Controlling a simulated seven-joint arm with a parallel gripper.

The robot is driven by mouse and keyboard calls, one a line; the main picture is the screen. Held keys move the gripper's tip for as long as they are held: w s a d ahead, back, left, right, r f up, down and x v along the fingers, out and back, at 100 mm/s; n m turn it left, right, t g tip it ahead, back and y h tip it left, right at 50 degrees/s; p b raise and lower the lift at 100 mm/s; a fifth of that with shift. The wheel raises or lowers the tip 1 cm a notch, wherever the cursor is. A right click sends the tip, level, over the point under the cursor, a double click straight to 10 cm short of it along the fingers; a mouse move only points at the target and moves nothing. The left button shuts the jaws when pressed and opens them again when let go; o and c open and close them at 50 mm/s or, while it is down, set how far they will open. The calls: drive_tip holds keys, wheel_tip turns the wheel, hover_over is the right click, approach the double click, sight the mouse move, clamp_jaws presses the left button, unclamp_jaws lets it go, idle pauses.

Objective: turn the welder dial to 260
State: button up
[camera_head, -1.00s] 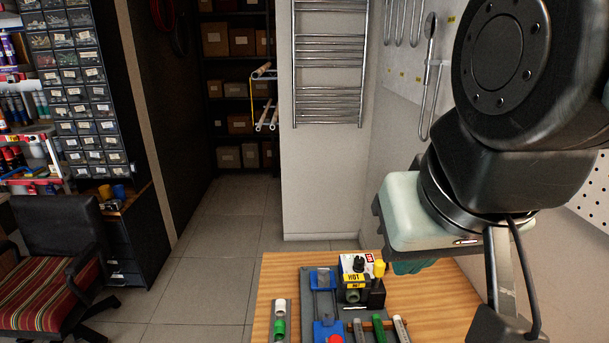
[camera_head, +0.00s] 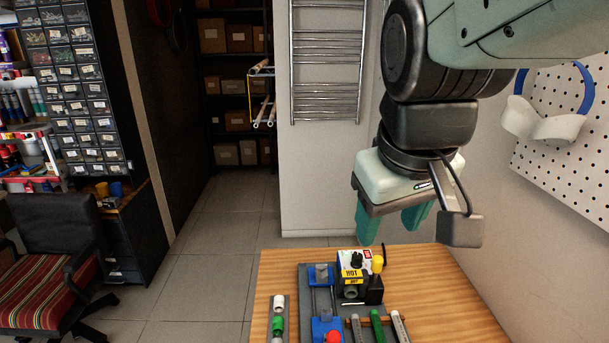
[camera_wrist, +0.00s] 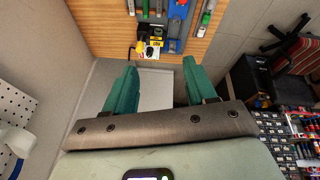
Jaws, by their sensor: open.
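The welder (camera_head: 354,275) is a white and black unit with a yellow HOT label. It stands on a grey base on the wooden bench, and it also shows in the wrist view (camera_wrist: 153,44). A black dial (camera_head: 357,259) is on its white top face; its setting is too small to read. My gripper (camera_head: 392,232) has two green fingers and is open and empty. It is above and to the right of the welder in the head view, apart from it. In the wrist view, the welder shows beyond the gap between my fingers (camera_wrist: 160,80).
A blue clamp (camera_head: 322,276) and a second blue block with a red knob (camera_head: 333,337) are left of and in front of the welder. Several pipes (camera_head: 377,325) lie at the bench front. A yellow-topped part (camera_head: 377,264) stands beside the welder. The right part of the bench (camera_head: 435,290) is clear.

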drive_tip(key=w+d+f+n+g, duration=0.1)
drive_tip(key=w+f+n, duration=0.1)
drive_tip(key=w+f, duration=0.35)
drive_tip(key=w+d+f+n, duration=0.1)
drive_tip(key=w+d+f, duration=0.1)
drive_tip(key=w, duration=0.7)
drive_tip(key=n+y, duration=0.3)
drive_tip(key=y, duration=0.1)
approach(358, 256)
drive_tip(key=x, duration=0.9)
drive_tip(key=shift+w, duration=0.1)
drive_tip(key=c, duration=1)
